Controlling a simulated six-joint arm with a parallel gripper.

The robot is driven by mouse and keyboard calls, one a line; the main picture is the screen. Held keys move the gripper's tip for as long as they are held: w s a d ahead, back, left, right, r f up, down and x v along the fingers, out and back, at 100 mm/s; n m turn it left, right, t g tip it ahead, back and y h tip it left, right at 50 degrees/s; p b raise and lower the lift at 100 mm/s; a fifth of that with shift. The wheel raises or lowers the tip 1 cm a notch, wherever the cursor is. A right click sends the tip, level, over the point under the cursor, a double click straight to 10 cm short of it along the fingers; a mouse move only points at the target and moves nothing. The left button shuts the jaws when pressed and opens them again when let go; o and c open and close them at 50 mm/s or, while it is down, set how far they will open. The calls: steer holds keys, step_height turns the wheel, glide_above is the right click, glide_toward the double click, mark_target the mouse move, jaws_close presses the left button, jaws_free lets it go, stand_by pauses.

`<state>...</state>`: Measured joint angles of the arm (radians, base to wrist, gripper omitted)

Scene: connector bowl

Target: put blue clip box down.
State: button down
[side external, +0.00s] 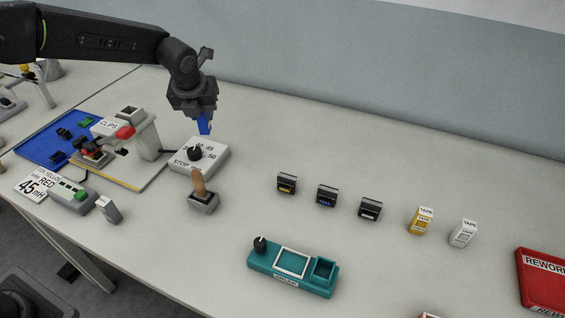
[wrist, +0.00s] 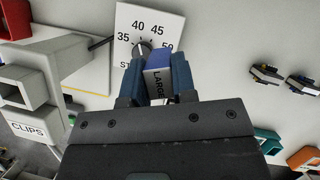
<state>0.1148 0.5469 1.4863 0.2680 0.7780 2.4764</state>
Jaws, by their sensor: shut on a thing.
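The blue clip box (wrist: 157,61) sits between the fingers of my gripper (wrist: 154,78) in the wrist view, with a white face marked LARGE towards the camera. In the side external view my gripper (side external: 202,112) points down, and the blue clip box (side external: 205,127) shows below its fingers. The box is just behind the white dial block (side external: 213,158) in that picture and appears raised; its exact height is hard to tell. My fingers hide part of the box.
The CLIPS stand (side external: 148,140) and blue tray (side external: 38,148) are at left. A wooden-handled tool (side external: 199,184) stands in front of the dial block.

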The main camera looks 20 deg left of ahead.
steer(key=shift+w+d+f, duration=0.4)
steer(key=shift+d+f, duration=1.4)
steer(key=shift+w+d+f, duration=0.4)
steer(key=shift+d+f, duration=1.35)
steer(key=shift+d, duration=0.05)
steer(key=shift+w+d+f, duration=0.4)
steer(key=shift+d+f, duration=1.4)
steer(key=c, duration=0.9)
jaws_free()
steer(key=shift+f, duration=0.15)
steer(key=v, duration=1.2)
steer(key=shift+r, duration=0.2)
